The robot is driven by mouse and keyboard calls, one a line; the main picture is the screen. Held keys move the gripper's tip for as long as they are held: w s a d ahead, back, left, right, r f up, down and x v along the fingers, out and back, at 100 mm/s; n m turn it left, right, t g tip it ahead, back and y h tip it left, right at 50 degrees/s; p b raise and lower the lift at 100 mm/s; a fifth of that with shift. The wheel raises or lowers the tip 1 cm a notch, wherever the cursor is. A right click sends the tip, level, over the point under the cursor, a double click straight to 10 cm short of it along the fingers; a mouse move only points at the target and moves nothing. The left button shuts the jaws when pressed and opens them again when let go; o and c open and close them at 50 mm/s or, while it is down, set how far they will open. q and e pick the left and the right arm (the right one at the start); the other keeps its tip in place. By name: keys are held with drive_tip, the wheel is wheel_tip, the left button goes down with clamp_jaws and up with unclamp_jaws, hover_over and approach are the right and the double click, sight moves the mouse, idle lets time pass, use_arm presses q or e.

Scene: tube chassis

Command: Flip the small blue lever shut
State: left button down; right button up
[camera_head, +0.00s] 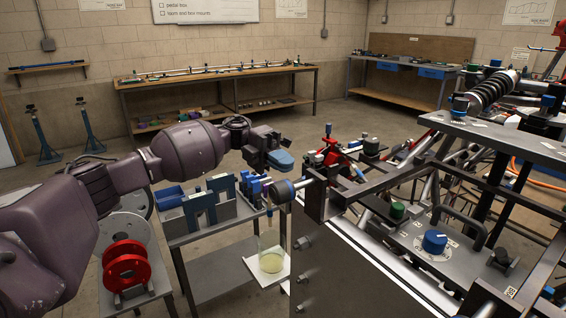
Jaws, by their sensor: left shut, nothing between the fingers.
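A small blue lever (269,213) hangs downward below a grey cylindrical fitting with a blue band (282,191) at the left corner of the chassis. It is small in this view, and I cannot tell its exact angle. My left gripper (281,160) is above the fitting, apart from the lever. It is shut and empty, and its blue-grey end points right and toward the camera. My right gripper is not in view.
A glass beaker (271,260) with pale yellow liquid stands below the fitting. A side cart (205,235) with blue holders is to the left, near a red reel (126,265). The chassis panel (350,270) and tubes fill the right. A blue knob (434,241) sits on top.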

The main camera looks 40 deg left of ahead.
use_arm(q)
drive_tip(key=b+v, duration=0.1)
drive_tip(key=v, duration=0.9)
drive_tip(key=shift+b, duration=0.3)
drive_tip(key=shift+w+a, duration=0.15)
drive_tip(key=shift+w, duration=0.05)
